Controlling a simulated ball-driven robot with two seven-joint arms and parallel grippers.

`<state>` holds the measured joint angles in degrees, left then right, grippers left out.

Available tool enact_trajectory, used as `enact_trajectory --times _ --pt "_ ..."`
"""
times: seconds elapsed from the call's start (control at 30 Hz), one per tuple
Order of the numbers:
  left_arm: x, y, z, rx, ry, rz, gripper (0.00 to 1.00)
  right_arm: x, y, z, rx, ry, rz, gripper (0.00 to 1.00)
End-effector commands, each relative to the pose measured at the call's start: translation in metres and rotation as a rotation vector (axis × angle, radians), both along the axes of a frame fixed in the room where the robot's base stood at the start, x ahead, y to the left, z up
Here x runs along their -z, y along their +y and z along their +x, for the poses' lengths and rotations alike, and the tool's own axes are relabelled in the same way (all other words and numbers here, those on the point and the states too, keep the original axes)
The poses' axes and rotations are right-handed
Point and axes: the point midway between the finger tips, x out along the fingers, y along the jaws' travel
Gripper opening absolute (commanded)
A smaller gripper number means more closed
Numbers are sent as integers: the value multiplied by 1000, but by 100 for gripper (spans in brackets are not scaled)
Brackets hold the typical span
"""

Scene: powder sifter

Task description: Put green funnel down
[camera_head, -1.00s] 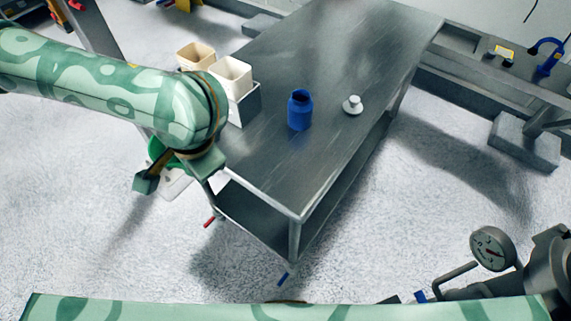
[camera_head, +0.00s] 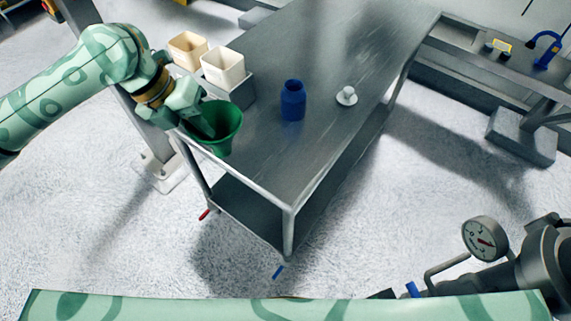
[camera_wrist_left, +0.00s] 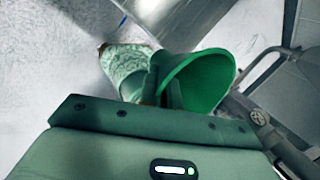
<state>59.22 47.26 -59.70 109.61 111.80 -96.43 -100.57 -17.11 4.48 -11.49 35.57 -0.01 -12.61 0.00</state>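The green funnel (camera_head: 222,128) is in my left gripper (camera_head: 204,122), at the near-left edge of the metal table (camera_head: 330,60) in the head view. Its wide mouth faces up and toward the camera. The left wrist view shows the funnel (camera_wrist_left: 208,85) as a wide cone beside the fingers (camera_wrist_left: 163,88), which are closed on its wall. Whether the funnel touches the tabletop cannot be told. My right gripper does not show.
A blue jar (camera_head: 292,103) and a small white lid-like piece (camera_head: 347,96) stand on the table. Two cream bins (camera_head: 224,70) sit in a grey holder at its left edge. The tabletop's front part is clear. A gauge (camera_head: 485,240) stands at lower right.

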Motion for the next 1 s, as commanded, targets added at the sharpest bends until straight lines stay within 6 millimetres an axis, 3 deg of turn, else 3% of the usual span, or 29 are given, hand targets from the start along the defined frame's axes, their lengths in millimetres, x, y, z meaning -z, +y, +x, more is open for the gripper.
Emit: enact_trajectory --times 0.17,0.43,0.53,0.87,1.0 --pt "10 -16 8 72 -2 -3 0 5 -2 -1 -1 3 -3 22" --pt "47 -90 31 72 0 -1 0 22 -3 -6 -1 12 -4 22" --pt "71 -104 36 70 0 1 0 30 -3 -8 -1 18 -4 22" --pt "98 -127 44 69 -3 1 0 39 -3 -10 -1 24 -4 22" --pt "122 -130 45 66 1 3 0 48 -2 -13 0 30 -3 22"
